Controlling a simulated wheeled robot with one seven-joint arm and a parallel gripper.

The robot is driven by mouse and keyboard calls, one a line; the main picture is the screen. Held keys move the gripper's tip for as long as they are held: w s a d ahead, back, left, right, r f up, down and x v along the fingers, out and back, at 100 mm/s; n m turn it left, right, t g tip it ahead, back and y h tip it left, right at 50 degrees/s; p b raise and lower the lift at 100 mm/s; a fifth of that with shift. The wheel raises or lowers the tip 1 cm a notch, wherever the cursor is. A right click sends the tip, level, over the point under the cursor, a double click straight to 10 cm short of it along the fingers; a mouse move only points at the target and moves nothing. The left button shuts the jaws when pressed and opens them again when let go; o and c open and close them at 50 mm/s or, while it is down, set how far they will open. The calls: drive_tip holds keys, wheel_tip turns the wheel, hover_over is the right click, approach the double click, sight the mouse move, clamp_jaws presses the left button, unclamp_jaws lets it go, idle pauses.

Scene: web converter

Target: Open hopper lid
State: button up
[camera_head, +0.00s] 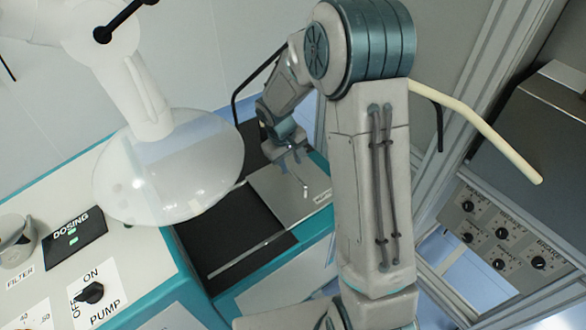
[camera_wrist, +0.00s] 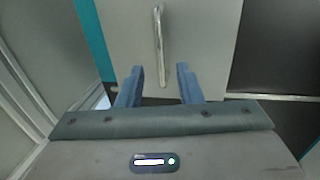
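The hopper lid (camera_head: 283,207) is a flat grey metal plate with a small bar handle (camera_head: 305,190). It lies flat on the dark-topped machine in the head view. In the wrist view the lid (camera_wrist: 205,40) fills the top middle, with its silver handle (camera_wrist: 159,45) running upright in the picture. My gripper (camera_head: 291,160) is above the lid, close to the handle. I cannot tell the exact height gap.
A clear dome (camera_head: 170,170) on a white mount stands left of the lid. A pump switch (camera_head: 91,292) and a dosing panel (camera_head: 74,234) are on the white console at left. A knob panel (camera_head: 500,235) and a cream bar (camera_head: 480,125) are at right. A metal rail (camera_head: 245,257) lies in front.

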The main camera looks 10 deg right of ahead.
sight(294, 174)
drive_tip(key=shift+w+d+f, duration=0.1)
drive_tip(key=shift+d+f, duration=0.1)
drive_tip(key=shift+f, duration=0.9)
drive_tip(key=shift+w+d+f, duration=0.1)
drive_tip(key=shift+d+f, duration=0.1)
drive_tip(key=shift+f, duration=0.85)
